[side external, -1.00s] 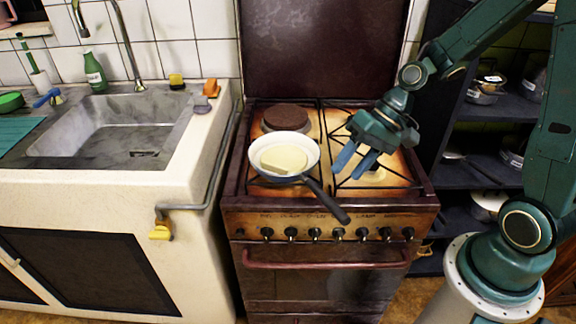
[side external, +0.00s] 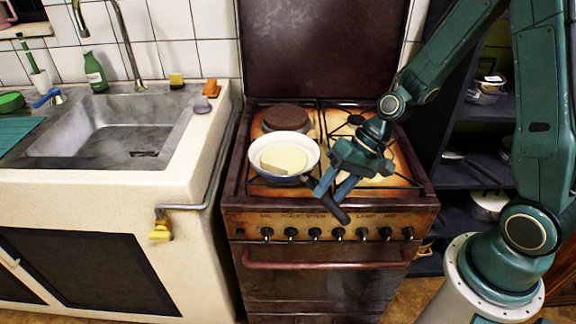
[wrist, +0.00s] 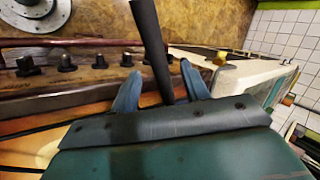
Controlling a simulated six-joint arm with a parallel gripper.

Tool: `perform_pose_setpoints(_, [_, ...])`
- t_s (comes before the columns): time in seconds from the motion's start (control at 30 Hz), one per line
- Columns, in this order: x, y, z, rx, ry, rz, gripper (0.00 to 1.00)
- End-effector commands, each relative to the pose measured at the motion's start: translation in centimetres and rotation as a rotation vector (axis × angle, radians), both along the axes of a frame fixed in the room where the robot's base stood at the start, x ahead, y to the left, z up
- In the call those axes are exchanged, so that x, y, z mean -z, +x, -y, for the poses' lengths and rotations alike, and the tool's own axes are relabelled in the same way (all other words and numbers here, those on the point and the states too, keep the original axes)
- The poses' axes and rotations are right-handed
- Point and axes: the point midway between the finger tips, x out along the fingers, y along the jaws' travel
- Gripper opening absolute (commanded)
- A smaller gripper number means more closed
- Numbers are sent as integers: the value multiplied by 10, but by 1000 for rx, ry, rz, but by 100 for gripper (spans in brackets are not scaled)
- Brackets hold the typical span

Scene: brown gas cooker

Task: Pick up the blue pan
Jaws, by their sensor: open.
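The blue pan (side external: 284,179) has a white inside and sits on the left front of the cooker top. A pale yellow block (side external: 284,158) lies in it. Its dark handle (side external: 336,207) points to the front right, past the cooker's front edge. My gripper (side external: 332,190) is open and low over the handle, with its fingers pointing down and left. In the wrist view the handle (wrist: 152,45) runs up between the two blue fingers (wrist: 160,92), with a gap on each side. The pan's bowl is hidden in the wrist view.
The brown gas cooker (side external: 330,224) has a row of knobs (side external: 338,234) and a red rail along its front. A dark round burner plate (side external: 285,117) is behind the pan. The stone sink (side external: 110,130) is at the left, and dark shelves with pots (side external: 480,140) are at the right.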

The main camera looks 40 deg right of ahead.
Motion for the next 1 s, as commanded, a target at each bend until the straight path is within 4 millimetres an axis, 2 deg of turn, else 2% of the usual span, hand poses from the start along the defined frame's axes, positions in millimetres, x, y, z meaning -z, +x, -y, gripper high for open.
perform_pose_setpoints(0.33, [25,7,-17,-1,1,-2,46])
perform_pose_setpoints(0.93, [27,7,-18,0,0,0,46])
perform_pose_setpoints(1.0, [27,7,-18,0,0,0,32])
